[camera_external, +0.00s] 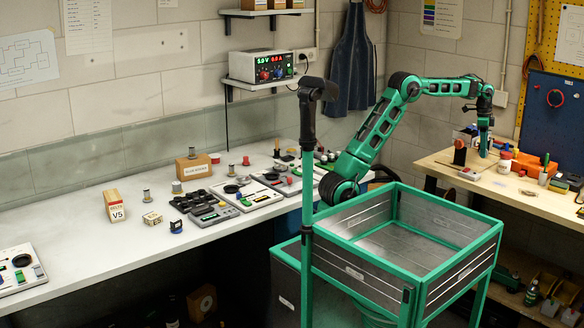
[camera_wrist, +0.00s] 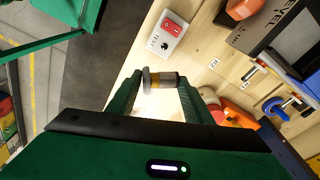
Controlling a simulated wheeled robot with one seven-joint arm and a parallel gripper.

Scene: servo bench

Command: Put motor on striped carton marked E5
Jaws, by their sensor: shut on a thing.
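My gripper (camera_wrist: 160,95) is shut on the motor (camera_wrist: 160,79), a short cylinder with a grey end and a dark and yellowish body, lying crosswise between the fingertips. In the external view my gripper (camera_external: 484,150) is low over the right wooden bench, and the motor is too small to make out. On the left bench a small pale carton (camera_external: 152,218) has dark markings I cannot read. A taller carton (camera_external: 115,207) to its left reads V5. I cannot tell which box is the striped carton marked E5.
A switch box with a red rocker (camera_wrist: 170,32) lies near the gripper on the wooden bench, beside a grey box (camera_wrist: 270,28). A green-framed bin (camera_external: 400,230) stands between the benches. The left bench (camera_external: 70,240) holds several trays and small parts, with bare room toward its front.

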